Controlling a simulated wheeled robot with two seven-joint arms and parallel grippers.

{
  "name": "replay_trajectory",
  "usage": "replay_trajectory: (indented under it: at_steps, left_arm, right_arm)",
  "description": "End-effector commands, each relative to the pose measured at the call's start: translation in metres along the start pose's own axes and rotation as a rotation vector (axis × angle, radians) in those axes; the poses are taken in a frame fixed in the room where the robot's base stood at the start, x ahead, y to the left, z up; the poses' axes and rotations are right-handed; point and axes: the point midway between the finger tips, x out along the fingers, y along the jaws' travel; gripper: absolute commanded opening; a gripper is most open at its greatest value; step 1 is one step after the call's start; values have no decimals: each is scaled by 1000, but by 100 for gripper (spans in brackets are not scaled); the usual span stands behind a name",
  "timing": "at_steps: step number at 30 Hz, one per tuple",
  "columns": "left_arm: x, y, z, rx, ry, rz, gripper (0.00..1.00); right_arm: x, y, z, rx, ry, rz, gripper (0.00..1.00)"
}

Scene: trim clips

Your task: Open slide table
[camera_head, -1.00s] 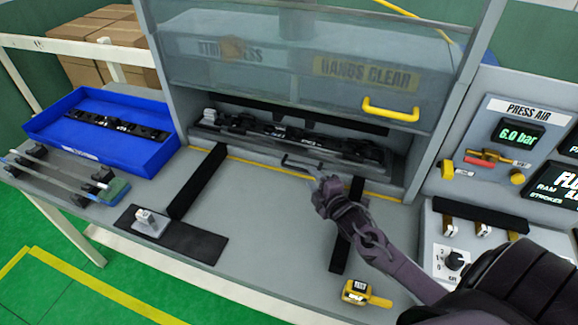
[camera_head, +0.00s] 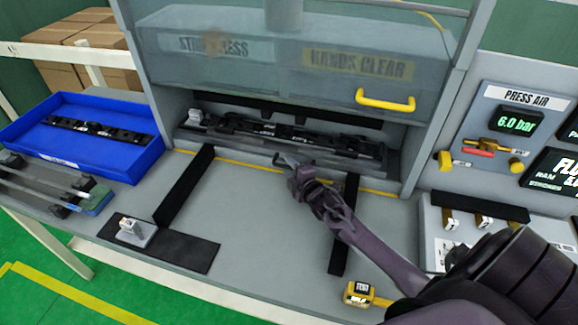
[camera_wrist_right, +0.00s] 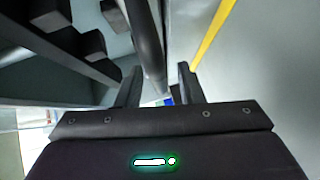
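The slide table (camera_head: 228,131) is a long dark fixture inside the press, behind the raised clear guard. A part with several black clips lies along it. Its dark bar handle (camera_head: 281,160) sticks out at the front middle, partly hidden by my right gripper (camera_head: 292,172). In the right wrist view the grey bar (camera_wrist_right: 149,50) runs between the two fingers of my right gripper (camera_wrist_right: 160,92). The fingers are apart, with a gap showing on the bar's right side. My left gripper is not in view.
Two black rails (camera_head: 184,186) (camera_head: 345,222) flank the clear grey bench front. A blue tray (camera_head: 140,164) holds another dark part at left. A small block stands on a black mat (camera_head: 190,250). The guard has a yellow handle (camera_head: 385,103). A yellow-tagged item (camera_head: 357,293) lies at the front.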

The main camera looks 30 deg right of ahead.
Motion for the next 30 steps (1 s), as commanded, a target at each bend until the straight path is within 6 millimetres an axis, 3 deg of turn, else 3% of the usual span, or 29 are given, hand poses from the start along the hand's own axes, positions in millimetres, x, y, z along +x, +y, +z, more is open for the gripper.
replay_trajectory:
  at_steps: [11, 19, 30]
  left_arm:
    - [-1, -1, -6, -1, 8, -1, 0]
    - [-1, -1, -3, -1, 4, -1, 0]
    - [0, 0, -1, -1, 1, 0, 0]
  right_arm:
    - [6, 0, -1, 0, 1, 0, 34]
    - [6, 0, 0, 0, 1, 0, 0]
    - [6, -1, 2, -1, 0, -1, 0]
